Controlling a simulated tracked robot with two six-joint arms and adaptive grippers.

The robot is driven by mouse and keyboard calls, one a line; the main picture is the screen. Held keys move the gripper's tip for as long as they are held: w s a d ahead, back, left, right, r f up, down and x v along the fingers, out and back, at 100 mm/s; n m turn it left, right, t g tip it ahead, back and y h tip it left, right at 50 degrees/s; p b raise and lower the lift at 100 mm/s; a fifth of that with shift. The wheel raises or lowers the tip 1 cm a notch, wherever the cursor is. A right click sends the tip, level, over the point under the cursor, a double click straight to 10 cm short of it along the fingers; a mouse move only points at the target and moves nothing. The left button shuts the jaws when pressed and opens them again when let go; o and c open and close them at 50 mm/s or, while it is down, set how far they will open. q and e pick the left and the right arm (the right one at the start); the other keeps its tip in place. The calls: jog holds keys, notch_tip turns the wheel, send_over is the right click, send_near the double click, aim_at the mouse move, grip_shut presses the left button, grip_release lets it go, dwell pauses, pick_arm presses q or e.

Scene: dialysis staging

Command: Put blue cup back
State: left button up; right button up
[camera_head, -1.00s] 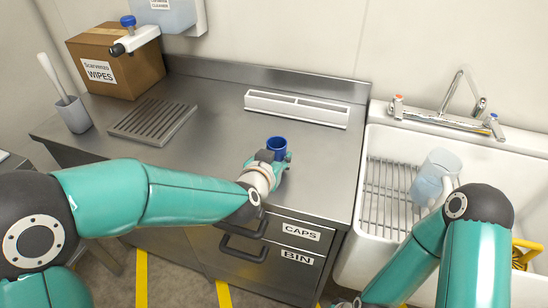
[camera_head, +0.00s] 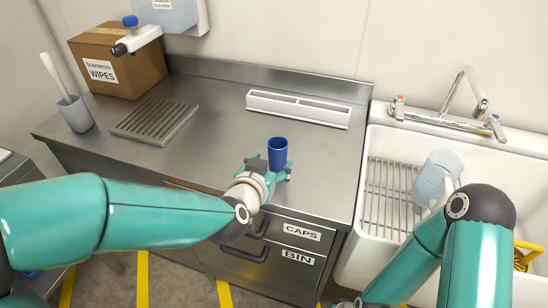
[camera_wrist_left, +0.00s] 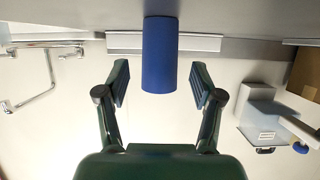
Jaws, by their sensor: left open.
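The blue cup (camera_head: 278,153) stands upright on the steel counter, near its front edge above the drawers. In the left wrist view the cup (camera_wrist_left: 160,55) hangs from the top of the upside-down picture, centred between the fingers. My left gripper (camera_head: 271,172) is open on the near side of the cup. In the wrist view a clear gap shows between the cup and each finger. The cup's base is partly hidden by the gripper in the head view. My right arm reaches down over the sink's front, and its gripper is out of view.
A white divided tray (camera_head: 298,109) lies behind the cup. A grey slatted rack (camera_head: 153,121), a brush holder (camera_head: 75,114) and a wipes box (camera_head: 118,62) stand to the left. The white sink (camera_head: 378,148) with a clear jug (camera_head: 436,176) is right. Counter around the cup is free.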

pick_arm(q)
jog(key=v, duration=0.6)
jog(key=shift+s+p, duration=0.35)
jog(key=shift+s+a, duration=0.1)
jog(key=shift+a, duration=0.05)
